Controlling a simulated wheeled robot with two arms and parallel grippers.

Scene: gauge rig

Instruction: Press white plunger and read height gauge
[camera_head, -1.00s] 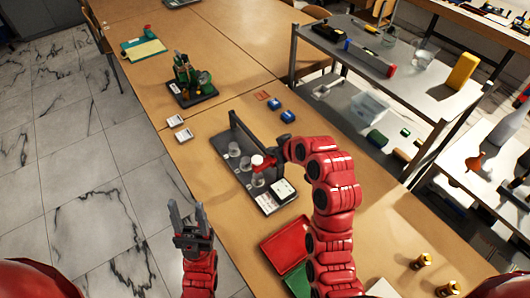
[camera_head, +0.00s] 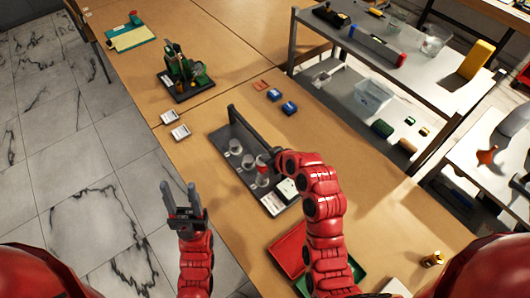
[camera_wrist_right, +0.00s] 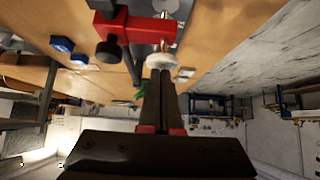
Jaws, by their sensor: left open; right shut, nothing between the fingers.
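The gauge rig is a dark tray (camera_head: 227,150) with an upright frame, several clear cups (camera_head: 235,147) and a red part (camera_head: 262,163). In the right wrist view a red clamp (camera_wrist_right: 138,29) with a black knob (camera_wrist_right: 108,52) holds a rod with the white plunger (camera_wrist_right: 161,61) on its end. My right gripper (camera_wrist_right: 165,75) is shut and empty, its tips right by the plunger; I cannot tell whether they touch. In the head view its arm hides part of the rig. My left gripper (camera_head: 180,190) is open and empty, left of the rig. No gauge reading is legible.
A second dark stand (camera_head: 186,80) with green parts is farther back. Blue boxes (camera_head: 289,107) lie behind the rig, white cards (camera_head: 180,132) left of it. A red tray (camera_head: 287,248) lies in front. A grey shelf cart (camera_head: 385,62) stands at the right.

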